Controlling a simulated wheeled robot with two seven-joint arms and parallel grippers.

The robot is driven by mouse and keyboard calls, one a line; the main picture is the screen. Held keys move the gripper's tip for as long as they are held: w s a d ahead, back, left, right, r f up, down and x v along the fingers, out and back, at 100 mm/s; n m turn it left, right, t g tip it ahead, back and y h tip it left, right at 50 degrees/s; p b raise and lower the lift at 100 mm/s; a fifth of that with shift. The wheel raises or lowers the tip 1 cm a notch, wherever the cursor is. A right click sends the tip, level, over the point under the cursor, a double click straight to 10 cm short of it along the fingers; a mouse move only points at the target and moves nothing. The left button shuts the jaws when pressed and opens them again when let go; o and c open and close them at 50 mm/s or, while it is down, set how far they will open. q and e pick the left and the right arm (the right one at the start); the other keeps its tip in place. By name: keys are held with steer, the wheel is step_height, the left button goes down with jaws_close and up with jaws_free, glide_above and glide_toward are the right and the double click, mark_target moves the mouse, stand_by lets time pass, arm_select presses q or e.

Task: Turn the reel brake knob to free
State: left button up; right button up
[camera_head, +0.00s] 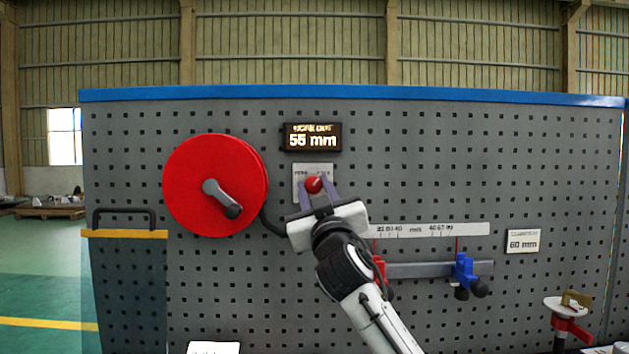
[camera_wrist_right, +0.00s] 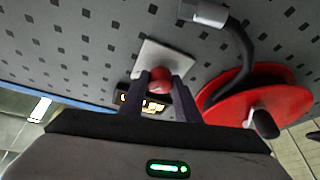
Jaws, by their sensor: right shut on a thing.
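The reel brake knob (camera_head: 314,184) is a small red knob on a light grey plate (camera_head: 300,170) in the middle of the pegboard. The plate's lettering is too small to read surely. My right gripper (camera_head: 318,188) reaches up to the plate and is shut on the knob, one finger on each side. In the right wrist view the red knob (camera_wrist_right: 159,78) sits between the fingertips of the right gripper (camera_wrist_right: 159,82). The red reel (camera_head: 190,165) with its grey crank is left of the plate. My left gripper is not in view.
A display (camera_head: 313,137) above the plate reads 55 mm. A scale strip (camera_head: 470,229), red clamp (camera_head: 380,270) and blue clamp (camera_head: 464,270) are right of my arm. A card (camera_head: 523,241) reads 60 mm. A black cable runs from the reel behind my gripper.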

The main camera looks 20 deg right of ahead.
steer(key=n+p, duration=0.1)
steer(key=n+y+p, duration=0.1)
steer(key=shift+d+r+p, duration=0.1)
steer(key=shift+r+p, duration=0.2)
steer(key=shift+r, duration=0.1)
steer(key=n+y+p, duration=0.1)
steer(key=n+p, duration=0.1)
steer(key=n, duration=0.2)
steer(key=shift+d+g+y+p, duration=0.1)
steer(key=shift+g+y+p, duration=0.3)
steer(key=shift+f+n, duration=0.1)
steer(key=shift+n, duration=0.6)
steer(key=shift+n+g+y+p, duration=0.3)
steer(key=shift+n+g+y, duration=0.15)
steer(key=shift+n, duration=0.55)
steer(key=n+g+y, duration=0.1)
steer(key=n, duration=0.3)
steer(key=shift+d, duration=0.1)
steer(key=n+g, duration=0.2)
steer(key=n, duration=0.3)
steer(key=shift+g, duration=0.25)
